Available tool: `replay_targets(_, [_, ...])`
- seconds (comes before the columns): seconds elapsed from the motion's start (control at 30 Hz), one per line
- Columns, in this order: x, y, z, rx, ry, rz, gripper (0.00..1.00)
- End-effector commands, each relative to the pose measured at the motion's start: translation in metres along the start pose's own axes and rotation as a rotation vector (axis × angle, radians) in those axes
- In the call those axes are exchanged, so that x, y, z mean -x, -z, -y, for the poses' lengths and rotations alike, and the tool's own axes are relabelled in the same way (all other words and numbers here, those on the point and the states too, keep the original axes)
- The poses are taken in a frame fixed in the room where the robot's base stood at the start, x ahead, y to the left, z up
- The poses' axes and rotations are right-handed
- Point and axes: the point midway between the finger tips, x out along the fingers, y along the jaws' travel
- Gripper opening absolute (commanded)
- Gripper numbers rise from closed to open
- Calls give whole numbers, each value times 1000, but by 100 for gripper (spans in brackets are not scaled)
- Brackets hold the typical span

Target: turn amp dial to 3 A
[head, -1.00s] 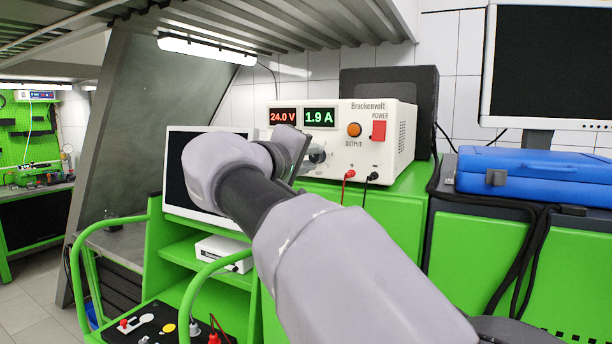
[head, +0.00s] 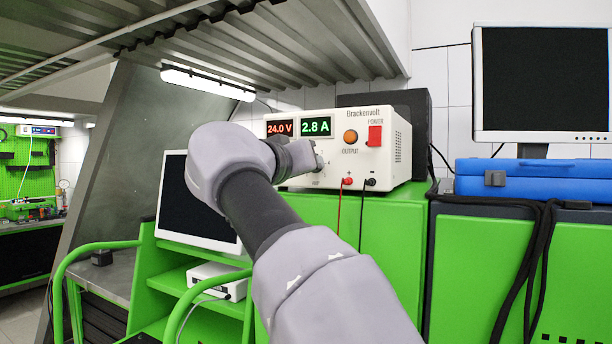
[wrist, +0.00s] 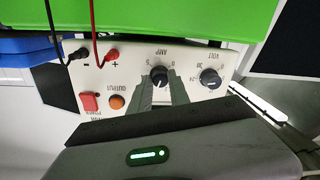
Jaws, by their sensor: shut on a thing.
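The cream Brackenvolt power supply (head: 400,150) stands on a green cabinet; its red display reads 24.0 V and its green amp display (head: 316,127) reads 2.8 A. In the wrist view, which is upside down, the black amp dial (wrist: 159,74) sits between my two fingers. My gripper (wrist: 160,84) is shut on this dial. The volt dial (wrist: 209,77) is beside it, untouched. In the head view my gripper (head: 318,158) is at the panel's lower part, and my arm hides the volt dial.
The orange output button (head: 350,137) and red power switch (head: 375,135) are right of my gripper. Red and black leads (head: 347,182) hang from the terminals below. A blue case (head: 535,175) and a monitor (head: 540,80) stand further right.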

Motion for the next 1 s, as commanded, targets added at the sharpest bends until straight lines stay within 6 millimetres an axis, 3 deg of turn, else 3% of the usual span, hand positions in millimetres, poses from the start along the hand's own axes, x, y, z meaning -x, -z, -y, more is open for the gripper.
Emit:
replay_targets(0.3, [0,-1,0,-120,1,-9,0])
replay_targets(0.87, [0,0,0,-146,1,-11,0])
replay_targets(0.9, [0,0,0,-146,1,-11,26])
replay_targets(1.0, [0,0,0,-146,1,-11,44])
